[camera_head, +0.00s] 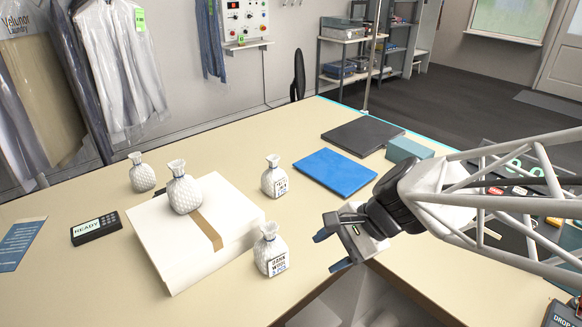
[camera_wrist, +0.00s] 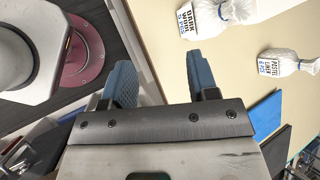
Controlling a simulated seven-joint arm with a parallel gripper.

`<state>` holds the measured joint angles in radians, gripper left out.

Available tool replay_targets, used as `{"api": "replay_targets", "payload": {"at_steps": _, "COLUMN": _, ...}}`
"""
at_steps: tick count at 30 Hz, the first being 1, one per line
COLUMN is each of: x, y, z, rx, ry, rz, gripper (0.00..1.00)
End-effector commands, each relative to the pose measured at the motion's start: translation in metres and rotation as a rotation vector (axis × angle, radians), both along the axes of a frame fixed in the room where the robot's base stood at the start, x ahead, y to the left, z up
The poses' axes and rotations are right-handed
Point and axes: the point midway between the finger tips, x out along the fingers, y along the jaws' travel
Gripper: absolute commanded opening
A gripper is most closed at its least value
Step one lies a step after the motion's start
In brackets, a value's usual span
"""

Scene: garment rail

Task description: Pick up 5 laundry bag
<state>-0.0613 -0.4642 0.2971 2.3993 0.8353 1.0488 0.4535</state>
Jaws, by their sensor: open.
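Several white quilted laundry bags with tied necks stand on the cream table. One laundry bag (camera_head: 270,250) with a dark-lettered label is nearest my gripper, by the table's front edge; it shows in the wrist view (camera_wrist: 215,17) at the top. Another labelled bag (camera_head: 274,177) stands behind it and shows in the wrist view (camera_wrist: 287,62) at the right. A third bag (camera_head: 184,190) sits on a white box, and one more (camera_head: 142,173) stands behind the box. My gripper (camera_head: 330,250) is open and empty, right of the nearest bag and apart from it.
The white box (camera_head: 175,262) with a brown band takes up the table's left middle. A black keypad (camera_head: 95,229) lies left of it. A blue folder (camera_head: 335,168), a black folder (camera_head: 362,135) and a teal box (camera_head: 409,149) lie at right. Bare table (camera_head: 340,215) lies between bags and blue folder.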

Motion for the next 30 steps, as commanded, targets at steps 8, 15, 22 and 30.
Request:
{"api": "replay_targets", "payload": {"at_steps": 8, "x": 0.04, "y": 0.046, "z": -0.014, "rx": 0.27, "ry": 0.284, "rz": -0.287, "gripper": 0.54}}
{"api": "replay_targets", "payload": {"at_steps": 15, "x": 0.07, "y": 0.069, "z": -0.022, "rx": 0.439, "ry": 0.475, "rz": -0.469, "gripper": 0.54}}
{"api": "replay_targets", "payload": {"at_steps": 22, "x": 0.08, "y": 0.075, "z": -0.024, "rx": 0.493, "ry": 0.535, "rz": -0.528, "gripper": 0.54}}
{"api": "replay_targets", "payload": {"at_steps": 30, "x": 0.08, "y": 0.075, "z": -0.024, "rx": 0.494, "ry": 0.536, "rz": -0.528, "gripper": 0.54}}
